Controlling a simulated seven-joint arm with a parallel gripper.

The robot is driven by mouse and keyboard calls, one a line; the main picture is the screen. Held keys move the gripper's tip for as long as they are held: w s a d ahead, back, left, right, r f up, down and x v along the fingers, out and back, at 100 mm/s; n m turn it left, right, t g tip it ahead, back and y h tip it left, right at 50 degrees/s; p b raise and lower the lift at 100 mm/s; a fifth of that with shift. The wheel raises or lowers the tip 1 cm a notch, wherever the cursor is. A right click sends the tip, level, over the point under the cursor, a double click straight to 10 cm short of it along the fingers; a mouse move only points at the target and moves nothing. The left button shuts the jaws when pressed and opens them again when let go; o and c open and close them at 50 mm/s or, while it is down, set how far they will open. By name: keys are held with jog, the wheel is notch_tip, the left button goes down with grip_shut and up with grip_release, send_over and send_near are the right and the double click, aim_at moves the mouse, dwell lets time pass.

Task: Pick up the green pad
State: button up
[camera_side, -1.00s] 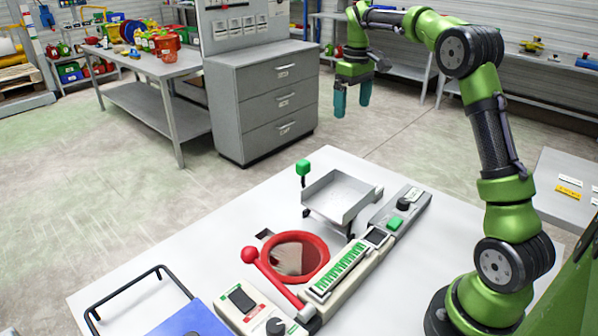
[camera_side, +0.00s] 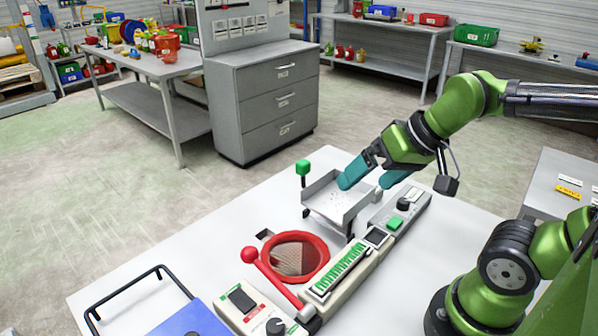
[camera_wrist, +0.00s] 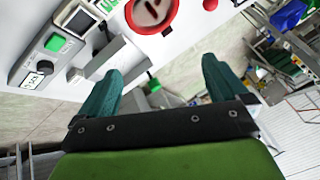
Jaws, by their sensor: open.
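Two small green parts could be the green pad, and I cannot tell which is meant. One is a green square (camera_side: 395,223) on the grey control box; it also shows in the wrist view (camera_wrist: 57,43). The other is a green block (camera_side: 303,168) on a dark post beside the metal tray (camera_side: 325,212). My gripper (camera_side: 366,184) has teal fingers and is open. It is over the tray's back right side, with nothing seen between the fingers. In the wrist view my gripper (camera_wrist: 162,65) spans part of the tray area.
A red ring with mesh (camera_side: 300,257), a red-knobbed lever (camera_side: 250,255) and a green-marked panel (camera_side: 341,268) are in front of the tray. A black handle frame (camera_side: 140,287) is at the front left. The white table (camera_side: 215,245) is clear left of the ring.

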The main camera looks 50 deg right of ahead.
jog(key=shift+s+a+r+n+t, duration=0.25)
jog(key=shift+a+r+n+t, duration=0.1)
jog(key=shift+r, duration=0.2)
jog(key=shift+c, duration=0.8)
